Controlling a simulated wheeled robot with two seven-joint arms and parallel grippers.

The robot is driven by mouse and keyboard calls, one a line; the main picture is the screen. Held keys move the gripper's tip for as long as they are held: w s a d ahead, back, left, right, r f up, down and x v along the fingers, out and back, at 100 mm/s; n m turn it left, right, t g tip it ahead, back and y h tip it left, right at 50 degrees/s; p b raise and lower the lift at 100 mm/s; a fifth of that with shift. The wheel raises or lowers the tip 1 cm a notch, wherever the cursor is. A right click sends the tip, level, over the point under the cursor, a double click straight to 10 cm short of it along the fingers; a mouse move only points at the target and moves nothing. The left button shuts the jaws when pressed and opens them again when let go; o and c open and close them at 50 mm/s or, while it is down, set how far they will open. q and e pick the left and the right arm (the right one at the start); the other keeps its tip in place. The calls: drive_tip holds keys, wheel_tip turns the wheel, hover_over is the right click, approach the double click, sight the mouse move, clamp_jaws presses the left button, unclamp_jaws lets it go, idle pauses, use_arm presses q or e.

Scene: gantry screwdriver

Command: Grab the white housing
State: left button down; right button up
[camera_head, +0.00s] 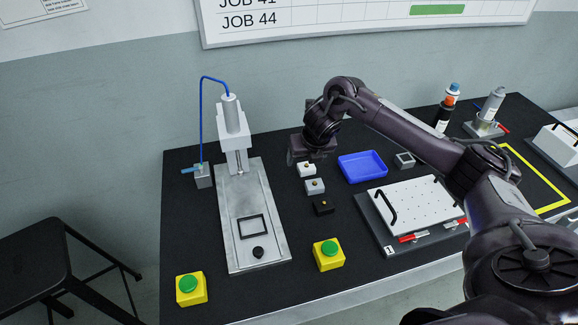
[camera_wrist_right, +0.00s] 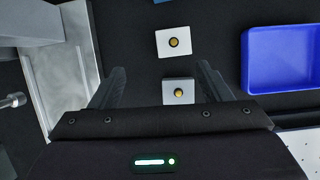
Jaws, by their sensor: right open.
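The white housing (camera_head: 307,169), a small block with a brass-coloured round centre, sits on the black table right of the gantry. It also shows in the right wrist view (camera_wrist_right: 172,43), above and beyond the fingertips. A grey housing (camera_head: 314,186) sits just nearer; in the right wrist view (camera_wrist_right: 178,91) it appears between the fingers. A black housing (camera_head: 322,207) is nearer still. My right gripper (camera_head: 303,158) is open and empty, pointing down close above the white housing in the head view; its fingers (camera_wrist_right: 161,76) show apart in the wrist view. My left gripper is out of view.
The silver gantry screwdriver (camera_head: 234,130) stands left of the housings. A blue tray (camera_head: 362,166) lies to their right, with a small grey block (camera_head: 404,160) beyond. A perforated white plate (camera_head: 420,205) and yellow-based green buttons (camera_head: 328,255) are nearer the front.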

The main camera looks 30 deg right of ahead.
sight(307, 164)
drive_tip(key=shift+n, duration=0.3)
drive_tip(key=w+d+f, duration=0.2)
drive_tip(key=f, duration=0.1)
drive_tip(key=shift+d+f, duration=0.15)
drive_tip(key=shift+x, duration=1.2)
drive_tip(key=shift+w+d+f, duration=0.1)
drive_tip(key=shift+w+f, duration=0.1)
drive_tip(key=shift+f, duration=0.05)
drive_tip(key=c, duration=1)
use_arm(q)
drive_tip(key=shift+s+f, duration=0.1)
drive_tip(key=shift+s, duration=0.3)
use_arm(e)
drive_tip(key=shift+c, duration=0.5)
drive_tip(key=shift+r, duration=0.1)
